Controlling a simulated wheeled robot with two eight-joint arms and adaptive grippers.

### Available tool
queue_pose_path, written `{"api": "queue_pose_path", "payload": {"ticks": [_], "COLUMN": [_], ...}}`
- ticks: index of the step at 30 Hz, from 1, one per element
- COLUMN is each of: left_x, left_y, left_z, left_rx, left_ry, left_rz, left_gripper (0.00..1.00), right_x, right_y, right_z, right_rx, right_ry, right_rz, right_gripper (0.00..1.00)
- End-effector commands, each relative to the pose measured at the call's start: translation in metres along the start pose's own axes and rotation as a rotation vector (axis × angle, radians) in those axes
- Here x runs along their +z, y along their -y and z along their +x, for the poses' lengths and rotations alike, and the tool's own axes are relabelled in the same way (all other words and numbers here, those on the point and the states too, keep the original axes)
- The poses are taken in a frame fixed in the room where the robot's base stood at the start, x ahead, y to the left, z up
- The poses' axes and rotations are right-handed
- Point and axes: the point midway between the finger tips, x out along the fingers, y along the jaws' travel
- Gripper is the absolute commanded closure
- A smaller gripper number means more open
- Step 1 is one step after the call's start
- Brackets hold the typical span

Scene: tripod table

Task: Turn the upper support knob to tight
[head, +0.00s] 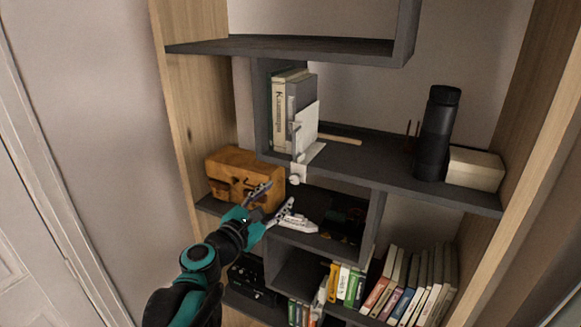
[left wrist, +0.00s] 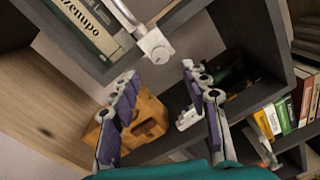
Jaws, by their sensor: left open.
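A white support (head: 306,128) stands on the upper middle shelf beside upright books. A small white knob (head: 297,173) sits at its lower front, at the shelf's front edge. My right gripper is not in view.
Dark shelf boards surround the knob. An orange-brown box (head: 232,172) lies behind and left of my left gripper. A white object (head: 297,224) lies on the shelf below. A black cylinder (head: 436,135) and pale box (head: 475,168) stand at right. Several books (head: 415,285) fill the lower shelf.

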Motion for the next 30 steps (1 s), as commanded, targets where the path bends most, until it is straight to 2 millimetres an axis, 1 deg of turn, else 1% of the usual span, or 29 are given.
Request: {"api": "queue_pose_path", "payload": {"ticks": [5, 12, 15, 19, 26, 27, 28, 29, 30], "left_x": [0.001, 0.001, 0.001, 0.0, 0.0, 0.0, 0.0, 0.0, 0.0], "left_y": [0.0, 0.0, 0.0, 0.0, 0.0, 0.0, 0.0, 0.0, 0.0], "left_z": [0.021, 0.059, 0.07, 0.077, 0.077, 0.077, 0.077, 0.077, 0.077], "left_rx": [0.0, 0.001, 0.0, 0.0, 0.001, 0.001, 0.001, 0.001, 0.001], "left_ry": [0.003, 0.002, 0.002, 0.002, 0.002, 0.002, 0.002, 0.002, 0.002], "left_rz": [-0.012, -0.009, -0.008, -0.008, -0.007, -0.007, -0.007, -0.007, -0.007], "left_gripper": [0.54, 0.54, 0.54, 0.54, 0.54, 0.59, 0.67, 0.75, 0.86], "right_x": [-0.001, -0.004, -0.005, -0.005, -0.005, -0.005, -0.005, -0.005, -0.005], "right_y": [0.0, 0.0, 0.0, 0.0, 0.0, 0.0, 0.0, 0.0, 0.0], "right_z": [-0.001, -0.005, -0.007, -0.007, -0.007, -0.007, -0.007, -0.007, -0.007], "right_rx": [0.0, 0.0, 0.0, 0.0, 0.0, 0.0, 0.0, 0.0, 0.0], "right_ry": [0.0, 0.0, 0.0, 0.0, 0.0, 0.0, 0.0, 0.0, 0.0], "right_rz": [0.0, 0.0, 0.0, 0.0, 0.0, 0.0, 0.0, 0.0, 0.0], "right_gripper": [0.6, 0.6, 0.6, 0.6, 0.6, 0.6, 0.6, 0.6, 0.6]}}
